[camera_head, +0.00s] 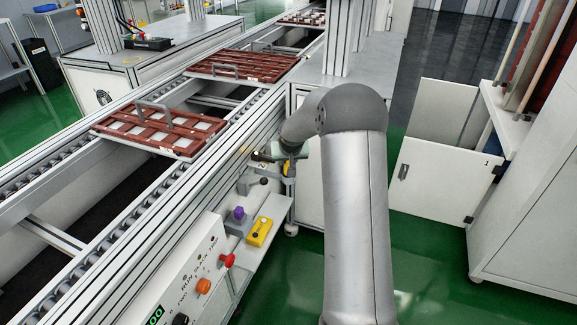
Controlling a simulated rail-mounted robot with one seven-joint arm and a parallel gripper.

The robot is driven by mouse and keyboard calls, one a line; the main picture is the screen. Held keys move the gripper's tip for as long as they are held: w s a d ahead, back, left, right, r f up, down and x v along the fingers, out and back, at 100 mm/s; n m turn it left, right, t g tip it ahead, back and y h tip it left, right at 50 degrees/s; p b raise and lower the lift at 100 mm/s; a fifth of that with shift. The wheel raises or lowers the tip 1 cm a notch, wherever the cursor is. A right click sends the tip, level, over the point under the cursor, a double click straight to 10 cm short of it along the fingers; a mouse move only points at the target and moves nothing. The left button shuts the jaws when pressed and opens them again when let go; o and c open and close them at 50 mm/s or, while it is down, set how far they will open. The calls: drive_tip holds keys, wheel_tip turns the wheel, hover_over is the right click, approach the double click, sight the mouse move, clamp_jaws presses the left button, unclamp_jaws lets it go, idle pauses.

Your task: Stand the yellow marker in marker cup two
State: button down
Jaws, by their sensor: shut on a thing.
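My gripper (283,158) is at the end of my grey arm, low beside the conveyor's side, over a small shelf. It is small in the view and partly hidden by my own wrist. A small upright yellow piece (288,168) shows at the gripper; it looks like the yellow marker, held between the jaws. A grey part shows just below it, and I cannot tell whether the marker touches it. A dark mark like a "2" is on the pale surface left of the gripper. I cannot make out marker cup two clearly.
On the shelf stand a purple-topped thing (238,213) and a yellow box (260,231) with a dark button. A control panel (190,284) with knobs is in front. Reddish trays (160,128) with handles sit on the conveyor.

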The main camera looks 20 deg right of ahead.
drive_tip(key=shift+s+a+f, duration=0.1)
drive_tip(key=shift+s+f, duration=0.1)
drive_tip(key=shift+f, duration=0.35)
drive_tip(key=shift+s+f, duration=0.2)
drive_tip(key=shift+f, duration=0.35)
drive_tip(key=c, duration=1.4)
unclamp_jaws()
drive_tip(key=shift+w+f, duration=0.1)
drive_tip(key=shift+c, duration=0.2)
drive_tip(key=shift+w, duration=0.1)
drive_tip(key=shift+r, duration=0.6)
drive_tip(key=p+v, duration=0.1)
drive_tip(key=v, duration=1)
drive_tip(key=shift+r+p, duration=0.25)
drive_tip(key=shift+p, duration=0.15)
